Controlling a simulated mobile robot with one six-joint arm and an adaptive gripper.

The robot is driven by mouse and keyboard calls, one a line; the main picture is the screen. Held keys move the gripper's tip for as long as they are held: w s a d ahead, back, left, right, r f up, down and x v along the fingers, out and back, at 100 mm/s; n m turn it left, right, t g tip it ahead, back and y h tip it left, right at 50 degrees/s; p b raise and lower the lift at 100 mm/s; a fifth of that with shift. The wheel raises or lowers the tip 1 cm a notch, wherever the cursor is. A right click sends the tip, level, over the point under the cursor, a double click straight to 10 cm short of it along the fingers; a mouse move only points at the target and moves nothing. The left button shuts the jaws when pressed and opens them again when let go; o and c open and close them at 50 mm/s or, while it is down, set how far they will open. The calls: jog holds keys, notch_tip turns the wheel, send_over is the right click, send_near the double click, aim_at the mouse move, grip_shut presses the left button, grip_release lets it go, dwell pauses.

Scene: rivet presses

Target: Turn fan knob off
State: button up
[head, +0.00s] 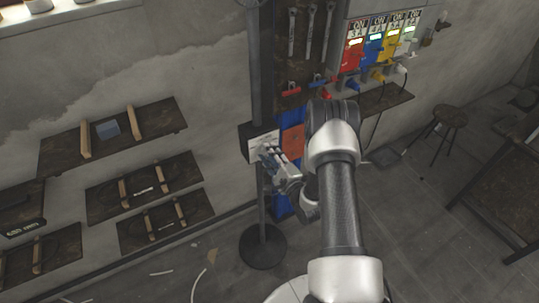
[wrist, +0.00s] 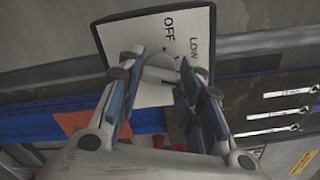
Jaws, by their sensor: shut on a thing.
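The fan's white control plate (wrist: 128,35) fills the top middle of the wrist view, tilted, with "OFF" and "LOW" printed on it. The round grey fan knob (wrist: 160,68) sits on the plate, partly hidden by the fingers. My gripper (wrist: 158,76) is shut on the knob, with one fingertip on each side of it. In the head view, my gripper (head: 268,157) is against the control plate (head: 264,139) on the dark stand (head: 261,190), and the knob is too small to make out. Which mark the knob points to is not clear.
Wall shelves (head: 110,140) hang at the left. A dark tool board (head: 309,60) with wrenches and a panel of coloured plugs (head: 385,48) are behind my arm. A stool (head: 450,116) and a table (head: 510,165) stand at the right. The floor between is mostly clear.

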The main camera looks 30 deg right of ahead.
jog(key=c, duration=0.4)
jog(key=n+b, duration=0.4)
jog(key=n, duration=0.2)
jog(key=n+b, duration=0.5)
jog(key=n, duration=0.1)
jog(key=n+b, duration=0.4)
jog(key=n, duration=0.1)
jog(key=shift+d+f+n, duration=0.1)
jog(key=shift+f+n, duration=0.15)
jog(key=shift+n, duration=0.15)
jog(key=shift+b, duration=0.35)
jog(key=o, duration=1)
jog(key=shift+o, duration=0.2)
jog(key=shift+r, duration=0.1)
